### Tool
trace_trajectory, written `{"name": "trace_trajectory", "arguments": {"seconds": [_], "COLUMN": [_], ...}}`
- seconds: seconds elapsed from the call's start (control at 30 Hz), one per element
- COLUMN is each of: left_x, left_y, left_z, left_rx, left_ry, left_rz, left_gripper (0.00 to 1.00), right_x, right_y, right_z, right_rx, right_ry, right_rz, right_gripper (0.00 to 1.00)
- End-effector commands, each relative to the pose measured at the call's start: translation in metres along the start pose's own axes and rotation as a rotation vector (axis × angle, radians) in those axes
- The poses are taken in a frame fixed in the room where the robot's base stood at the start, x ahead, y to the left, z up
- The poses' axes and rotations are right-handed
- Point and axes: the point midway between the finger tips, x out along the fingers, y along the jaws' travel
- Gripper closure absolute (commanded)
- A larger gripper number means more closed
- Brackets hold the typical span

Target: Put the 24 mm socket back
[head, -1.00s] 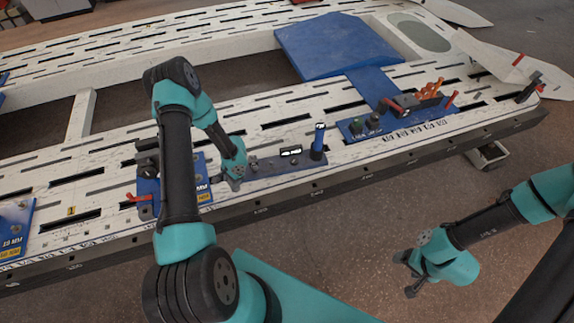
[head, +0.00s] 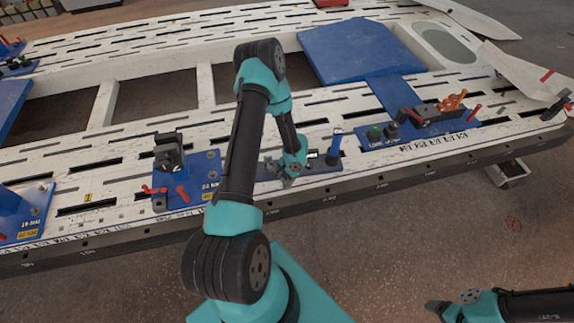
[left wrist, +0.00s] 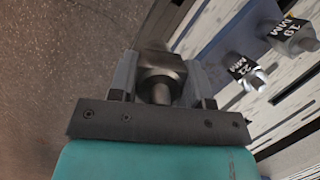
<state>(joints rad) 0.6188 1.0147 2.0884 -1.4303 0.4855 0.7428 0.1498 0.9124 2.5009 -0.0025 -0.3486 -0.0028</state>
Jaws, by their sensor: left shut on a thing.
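My left gripper (head: 290,176) is over the front edge of the bench, at the dark socket rail (head: 322,166), and hides part of it. In the left wrist view the gripper (left wrist: 160,92) is shut on a grey metal socket (left wrist: 162,72), held between its two fingers. No size mark is readable on it. To its right, the rail carries a 21 MM label (left wrist: 238,68) with a socket (left wrist: 254,80) and a 19 MM label (left wrist: 285,28) with another socket (left wrist: 302,43). The held socket appears apart from these. My right gripper (head: 438,308) is at the bottom edge, its fingers unclear.
A blue-handled upright tool (head: 335,146) stands at the rail's right end. A blue fixture plate with red clamps (head: 198,185) lies left of the rail. Another blue plate (head: 425,128) lies to its right. Speckled floor (head: 420,240) is open in front of the bench.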

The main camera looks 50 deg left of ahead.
Motion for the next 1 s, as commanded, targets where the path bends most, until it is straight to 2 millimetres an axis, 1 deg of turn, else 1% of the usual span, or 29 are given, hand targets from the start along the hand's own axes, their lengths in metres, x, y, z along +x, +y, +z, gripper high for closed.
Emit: {"name": "trace_trajectory", "arguments": {"seconds": [0.17,0.8,0.9,1.0], "left_x": [-0.002,-0.010,-0.011,-0.012], "left_y": [-0.015,-0.107,-0.117,-0.123], "left_z": [-0.011,-0.075,-0.082,-0.086], "left_rx": [-0.003,-0.002,-0.002,-0.001], "left_ry": [0.002,0.003,0.002,0.000], "left_rz": [-0.003,-0.002,-0.002,-0.001], "left_gripper": [0.85,0.85,0.85,0.85], "right_x": [0.000,0.000,0.000,0.000], "right_y": [0.000,0.000,0.000,0.000], "right_z": [0.000,0.000,0.000,0.000], "right_rx": [0.000,0.000,0.000,0.000], "right_ry": [0.000,0.000,0.000,0.000], "right_rz": [0.000,0.000,0.000,0.000], "right_gripper": [0.27,0.27,0.27,0.27]}}
